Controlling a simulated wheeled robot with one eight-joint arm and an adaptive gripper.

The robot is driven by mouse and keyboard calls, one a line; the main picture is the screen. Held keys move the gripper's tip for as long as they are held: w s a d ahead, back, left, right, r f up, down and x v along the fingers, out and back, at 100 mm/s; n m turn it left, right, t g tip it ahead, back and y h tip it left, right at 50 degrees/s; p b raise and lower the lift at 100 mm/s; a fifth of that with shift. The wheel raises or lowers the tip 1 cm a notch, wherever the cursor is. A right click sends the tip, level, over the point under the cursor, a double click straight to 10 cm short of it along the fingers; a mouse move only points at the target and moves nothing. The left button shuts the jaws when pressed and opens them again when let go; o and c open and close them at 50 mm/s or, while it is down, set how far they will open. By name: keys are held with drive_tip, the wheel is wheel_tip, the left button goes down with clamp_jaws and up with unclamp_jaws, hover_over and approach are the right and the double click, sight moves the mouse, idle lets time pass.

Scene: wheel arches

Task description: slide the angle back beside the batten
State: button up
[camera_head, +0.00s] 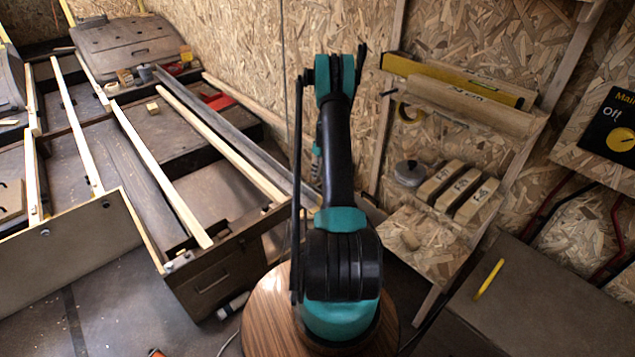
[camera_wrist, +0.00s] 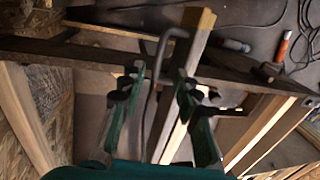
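In the wrist view my gripper (camera_wrist: 160,88) has its two teal-and-black fingers spread apart, with nothing clearly clamped. A pale batten (camera_wrist: 196,55) runs up the picture behind the fingers, its end near the top. A thin grey bar with a hooked upper end (camera_wrist: 158,58) runs beside it, between the fingers; I cannot tell what it is. In the head view a long dark grey strip, seemingly the angle (camera_head: 228,127), lies beside a pale batten (camera_head: 222,145) on the left frame. My arm stands in the middle of the head view; its fingers cannot be made out there.
Other pale battens (camera_head: 160,172) span the dark frame at left. A shelf (camera_head: 430,238) with labelled wooden blocks (camera_head: 460,187) and a yellow level (camera_head: 455,80) stands at right. A round wooden top (camera_head: 262,318) lies below my arm. Floor is open at lower left.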

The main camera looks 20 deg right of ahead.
drive_tip(key=r, duration=0.4)
drive_tip(key=d+r, duration=0.1)
drive_tip(key=r, duration=0.1)
drive_tip(key=shift+w, duration=0.2)
drive_tip(key=s+a+r+m+t+h, duration=0.1)
drive_tip(key=s+a+r, duration=0.7)
drive_tip(key=r, duration=0.2)
drive_tip(key=s+a+r+m+t, duration=0.1)
drive_tip(key=s+a+r, duration=0.6)
drive_tip(key=a+r, duration=0.25)
drive_tip(key=s+a+m+t, duration=0.1)
drive_tip(key=s+a, duration=0.3)
drive_tip(key=s, duration=0.8)
drive_tip(key=s+a+t, duration=0.1)
drive_tip(key=s+a, duration=0.3)
drive_tip(key=s, duration=0.8)
drive_tip(key=shift+a+r+m+t+h, duration=0.25)
drive_tip(key=shift+r+m+t+h, duration=0.15)
drive_tip(key=shift+r, duration=0.05)
